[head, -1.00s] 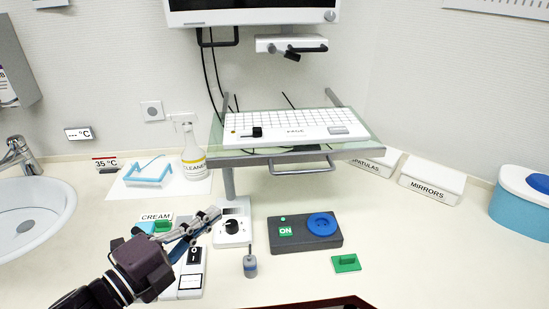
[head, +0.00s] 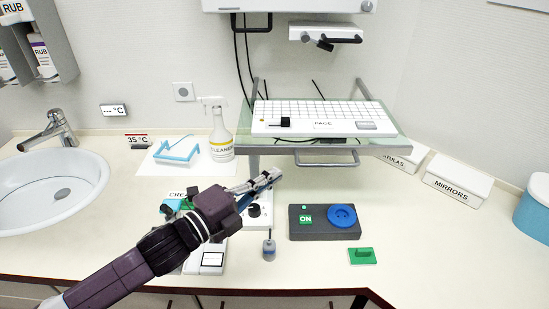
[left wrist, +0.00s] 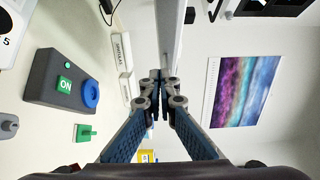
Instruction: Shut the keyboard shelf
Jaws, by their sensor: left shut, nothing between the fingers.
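The keyboard shelf (head: 388,141) is a glass plate with a grey front edge, carrying a white keyboard (head: 318,118). It juts out over the counter on a grey post, with a grey handle (head: 327,163) below its front edge. My left gripper (head: 275,174) is shut and empty, in front of and below the shelf's left part, left of the handle. In the left wrist view the shut fingertips (left wrist: 160,78) point towards a grey bar that I cannot identify for certain. The shelf's back supports are partly hidden. My right gripper is not in view.
A dark box with a blue knob (head: 342,216), a green block (head: 362,256) and a small grey knob (head: 269,249) are on the counter. A cleaner bottle (head: 221,135) stands left of the shelf. White boxes (head: 457,182) are at the right. The front right counter is clear.

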